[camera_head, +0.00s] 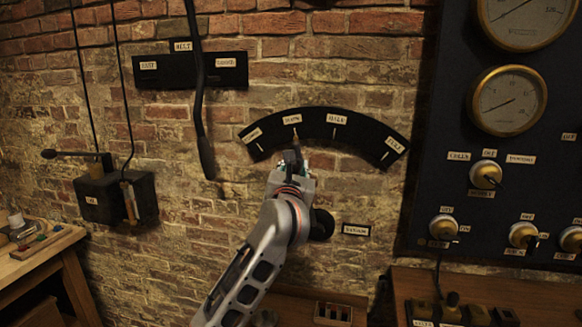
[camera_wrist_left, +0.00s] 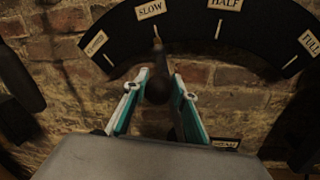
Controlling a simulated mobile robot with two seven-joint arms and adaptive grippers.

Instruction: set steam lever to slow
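The steam lever shows in the left wrist view as a dark rounded knob (camera_wrist_left: 157,89) with a thin pointer tip above it. The tip lies at the SLOW mark, under the SLOW label (camera_wrist_left: 150,9), on the black arc plate (camera_head: 318,117). In the head view the lever's upper end (camera_head: 296,142) also stands just below the SLOW label (camera_head: 292,119). My left gripper (camera_wrist_left: 160,76) has its two fingers on either side of the knob, apart, with a gap visible at the right finger. The lever's lower part is hidden behind my gripper. My right gripper is not in view.
A long dark lever (camera_head: 199,90) hangs from above, left of the arc plate. A black box (camera_head: 115,198) is on the brick wall farther left. A gauge panel (camera_head: 440,130) stands at the right. A workbench (camera_head: 35,250) is at lower left.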

